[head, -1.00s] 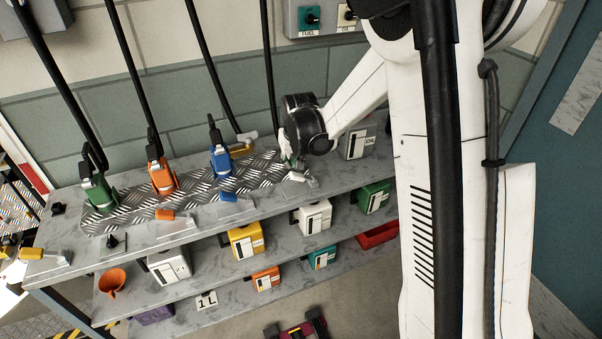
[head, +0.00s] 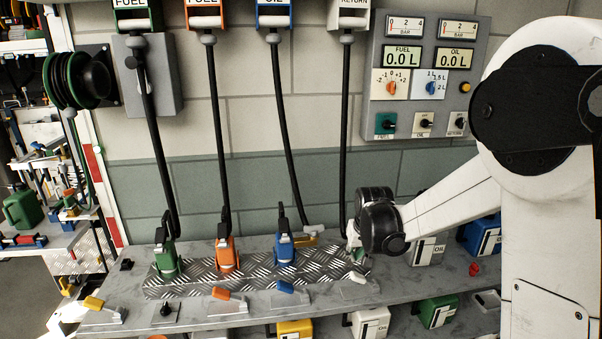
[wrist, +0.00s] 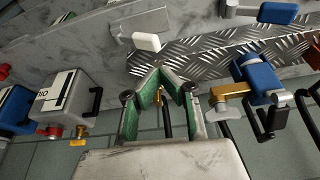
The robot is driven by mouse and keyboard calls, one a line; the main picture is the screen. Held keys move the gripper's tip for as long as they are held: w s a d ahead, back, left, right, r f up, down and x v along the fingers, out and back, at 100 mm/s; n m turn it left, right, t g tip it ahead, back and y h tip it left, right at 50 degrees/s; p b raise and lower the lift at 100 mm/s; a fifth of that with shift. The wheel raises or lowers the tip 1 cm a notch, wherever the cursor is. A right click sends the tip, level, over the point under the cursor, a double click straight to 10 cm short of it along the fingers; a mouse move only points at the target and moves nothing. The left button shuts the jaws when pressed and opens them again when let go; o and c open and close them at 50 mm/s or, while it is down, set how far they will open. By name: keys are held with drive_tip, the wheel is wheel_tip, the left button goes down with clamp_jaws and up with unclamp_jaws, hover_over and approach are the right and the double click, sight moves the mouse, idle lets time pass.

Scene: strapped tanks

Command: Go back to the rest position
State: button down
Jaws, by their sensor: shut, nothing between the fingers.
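My gripper (wrist: 158,74) is shut and empty in the wrist view, its green-padded fingers meeting at the tips over the shelf and tread plate. A brass-coloured part and a black handle-like part show through the gap behind the fingers. In the head view my wrist hangs over the right end of the tread plate (head: 205,285) and hides most of the gripper. The green nozzle (head: 167,262), orange nozzle (head: 227,256) and blue nozzle (head: 285,250) stand on the plate to its left. The blue nozzle also shows in the wrist view (wrist: 262,80). The foot of the fourth hose is hidden.
Toggle clamps with orange (head: 228,294), blue (head: 286,286) and white handles line the bench front. Tanks stand right of the wrist, including a blue tank (head: 480,236). A control panel (head: 420,75) is on the wall. Several hoses hang in front of the wall.

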drive_tip(key=s+r+t, duration=0.1)
drive_tip(key=s+r, duration=0.7)
drive_tip(key=s, duration=0.4)
drive_tip(key=s+r+t, duration=0.1)
drive_tip(key=s+r, duration=0.6)
drive_tip(key=s, duration=1.4)
wheel_tip(320, 180, down, 10)
drive_tip(key=t+b, duration=0.1)
drive_tip(key=b, duration=0.8)
drive_tip(key=shift+b, duration=0.4)
